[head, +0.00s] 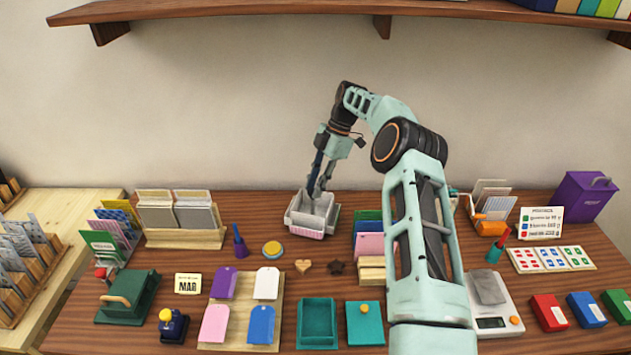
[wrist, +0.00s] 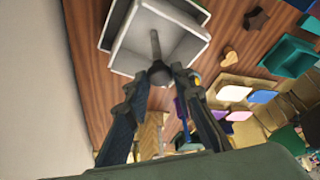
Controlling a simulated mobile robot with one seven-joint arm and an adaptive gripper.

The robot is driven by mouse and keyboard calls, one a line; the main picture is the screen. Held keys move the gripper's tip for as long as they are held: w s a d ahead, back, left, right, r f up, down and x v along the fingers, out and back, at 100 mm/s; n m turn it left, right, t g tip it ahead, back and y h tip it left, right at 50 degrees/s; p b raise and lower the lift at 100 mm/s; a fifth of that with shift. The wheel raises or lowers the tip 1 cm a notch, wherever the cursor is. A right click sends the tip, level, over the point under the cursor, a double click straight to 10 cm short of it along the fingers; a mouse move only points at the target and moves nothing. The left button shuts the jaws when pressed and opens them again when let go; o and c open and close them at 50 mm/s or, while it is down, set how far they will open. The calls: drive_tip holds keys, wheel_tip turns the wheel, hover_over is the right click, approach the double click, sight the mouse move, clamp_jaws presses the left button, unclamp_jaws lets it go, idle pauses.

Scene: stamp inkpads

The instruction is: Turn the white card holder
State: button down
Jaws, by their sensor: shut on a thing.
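The white card holder (head: 300,219) is at the back middle of the brown table, a whitish open tray with compartments and a pinkish front. It also shows at the top of the wrist view (wrist: 130,62), tilted in the picture, with a grey upright piece in its middle. My gripper (head: 317,194) reaches down into it from above. In the wrist view, my gripper's fingertips (wrist: 160,78) close on the dark near end of that grey piece. I cannot tell whether the holder rests on the table or is slightly raised. The fingers hide part of its inside.
A wooden card rack (head: 185,238) stands to the left, a blue stamp (head: 239,243) and yellow-topped round tin (head: 272,249) nearer. A heart (head: 303,265) and dark star (head: 337,267) lie in front. Coloured cards (head: 368,245) stand close on the right. Bare wood separates the holder and rack.

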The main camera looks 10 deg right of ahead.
drive_tip(key=shift+w+n+g+h+p, duration=0.1)
drive_tip(key=shift+n+g+h+p, duration=0.25)
drive_tip(key=shift+n+p, duration=0.55)
drive_tip(key=shift+n, duration=0.5)
drive_tip(key=c, duration=1.7)
unclamp_jaws()
drive_tip(key=shift+o, duration=0.2)
drive_tip(key=shift+m+b, duration=0.4)
drive_tip(key=shift+b, duration=0.1)
